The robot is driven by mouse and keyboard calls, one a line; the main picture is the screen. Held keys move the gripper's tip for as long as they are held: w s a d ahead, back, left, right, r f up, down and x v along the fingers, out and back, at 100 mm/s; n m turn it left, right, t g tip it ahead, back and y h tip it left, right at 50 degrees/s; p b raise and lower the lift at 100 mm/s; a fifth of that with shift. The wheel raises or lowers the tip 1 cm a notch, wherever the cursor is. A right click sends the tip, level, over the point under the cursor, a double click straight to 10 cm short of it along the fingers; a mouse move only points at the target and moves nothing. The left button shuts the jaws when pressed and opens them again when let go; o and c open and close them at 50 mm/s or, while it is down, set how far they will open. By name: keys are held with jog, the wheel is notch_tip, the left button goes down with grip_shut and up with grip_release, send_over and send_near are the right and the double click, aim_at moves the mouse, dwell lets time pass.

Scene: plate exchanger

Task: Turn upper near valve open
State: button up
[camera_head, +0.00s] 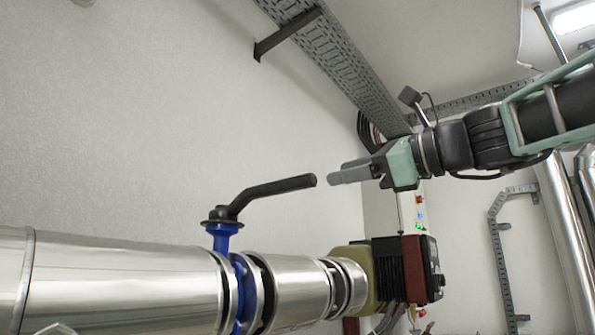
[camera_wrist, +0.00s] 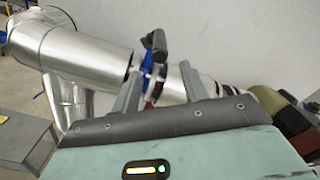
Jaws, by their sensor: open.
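The valve has a black lever handle (camera_head: 265,193) on a blue body (camera_head: 222,238), set in a silver pipe. In the head view the lever points right and slightly up, roughly along the pipe. My gripper (camera_head: 335,178) is just right of the lever's free end, with a small gap in the picture. In the wrist view the black lever (camera_wrist: 155,48) and the blue valve body (camera_wrist: 148,62) appear beyond and between the two grey fingers of my gripper (camera_wrist: 160,88). The fingers are apart and nothing is held between them.
The silver pipe (camera_head: 125,283) runs below the lever to a pump with a red and black housing (camera_head: 415,268). A cable tray (camera_head: 335,58) runs overhead along the white wall (camera_head: 130,110). A grey table (camera_wrist: 22,138) shows at left in the wrist view.

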aim_at(297, 183)
jog(key=p+x, duration=0.4)
jog(key=x, duration=0.5)
jog(key=shift+r, duration=0.15)
jog(key=shift+p+x, duration=0.3)
jog(key=shift+x, duration=0.6)
grip_shut()
